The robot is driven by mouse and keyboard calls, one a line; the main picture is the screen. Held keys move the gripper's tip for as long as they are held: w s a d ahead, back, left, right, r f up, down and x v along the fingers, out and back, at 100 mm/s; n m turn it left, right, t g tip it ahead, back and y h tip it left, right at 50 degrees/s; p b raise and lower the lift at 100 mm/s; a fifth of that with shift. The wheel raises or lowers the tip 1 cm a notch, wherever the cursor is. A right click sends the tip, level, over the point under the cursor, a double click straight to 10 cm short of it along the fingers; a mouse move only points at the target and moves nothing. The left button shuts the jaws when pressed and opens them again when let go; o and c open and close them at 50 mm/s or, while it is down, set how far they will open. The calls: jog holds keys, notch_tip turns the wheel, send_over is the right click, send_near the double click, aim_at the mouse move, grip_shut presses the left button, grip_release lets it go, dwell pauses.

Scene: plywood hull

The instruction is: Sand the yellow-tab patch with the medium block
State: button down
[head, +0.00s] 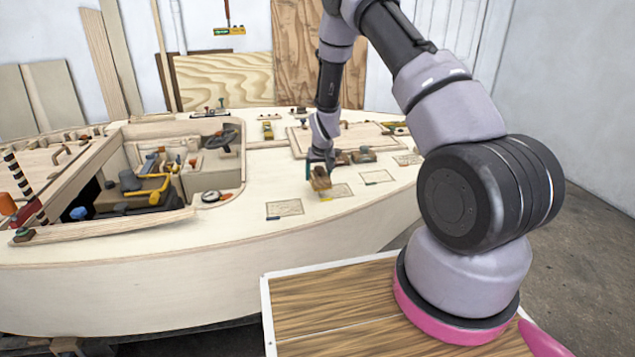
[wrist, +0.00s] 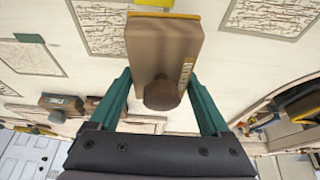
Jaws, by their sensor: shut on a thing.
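My gripper (head: 320,165) is shut on a brown sanding block (head: 320,184) above the pale deck. In the wrist view, the green fingers of my gripper (wrist: 163,95) stand either side of the block's round knob, and the block (wrist: 165,42) carries small pale lettering on its side that I cannot read surely. The yellow-tab patch (head: 340,190) is a rough, outlined rectangle beside the block; it also shows in the wrist view (wrist: 98,14), partly hidden by the block. Its yellow tab (wrist: 152,3) shows at the block's far edge. I cannot tell whether the block touches the deck.
Other rough patches lie on either side, one at left (head: 285,209) and one at right (head: 377,177). More blocks (head: 362,156) rest on the deck behind my gripper. An open cockpit (head: 150,175) with cluttered tools lies to the left.

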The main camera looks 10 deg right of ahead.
jog(key=shift+r, duration=2)
